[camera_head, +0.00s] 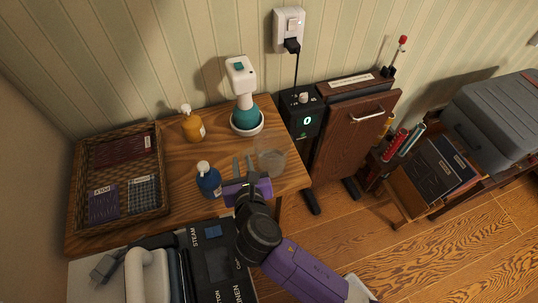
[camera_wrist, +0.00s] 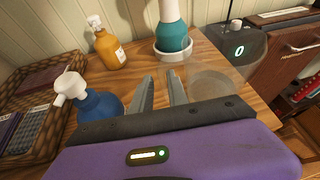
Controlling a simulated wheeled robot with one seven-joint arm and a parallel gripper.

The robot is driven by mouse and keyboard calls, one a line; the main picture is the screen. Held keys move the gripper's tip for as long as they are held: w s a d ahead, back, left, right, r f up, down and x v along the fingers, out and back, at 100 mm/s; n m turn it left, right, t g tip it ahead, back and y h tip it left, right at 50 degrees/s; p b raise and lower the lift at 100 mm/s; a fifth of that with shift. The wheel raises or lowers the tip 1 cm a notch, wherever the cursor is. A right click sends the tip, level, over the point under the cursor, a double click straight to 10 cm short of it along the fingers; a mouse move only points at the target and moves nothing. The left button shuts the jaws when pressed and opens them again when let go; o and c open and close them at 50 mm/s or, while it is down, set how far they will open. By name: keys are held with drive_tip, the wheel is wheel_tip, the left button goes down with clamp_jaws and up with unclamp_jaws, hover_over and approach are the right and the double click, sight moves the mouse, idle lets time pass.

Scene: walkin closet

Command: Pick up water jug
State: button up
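A clear, see-through vessel, which looks like the water jug (camera_head: 271,158), stands upright near the right edge of the wooden table. It also shows in the wrist view, faint and see-through, just right of my fingers (camera_wrist: 215,82). My gripper (camera_head: 243,165) reaches over the table from the front, left of the jug. In the wrist view its two grey fingers (camera_wrist: 160,82) stand apart with only bare wood between them, so it is open and empty. The jug's lower near side is partly hidden behind the purple gripper body in the wrist view.
A blue pump bottle (camera_head: 209,181) stands close left of my gripper. An amber pump bottle (camera_head: 192,125) and a teal-and-white device (camera_head: 245,112) stand behind. A wicker basket (camera_head: 163,185) fills the table's left. A black box with a lit 0 (camera_head: 303,118) is beyond the right edge.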

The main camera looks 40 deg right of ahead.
drive_tip(key=x, duration=0.5)
drive_tip(key=shift+d, duration=0.2)
drive_tip(key=shift+c, duration=0.2)
clamp_jaws()
drive_tip(key=shift+r, duration=0.1)
idle(0.9)
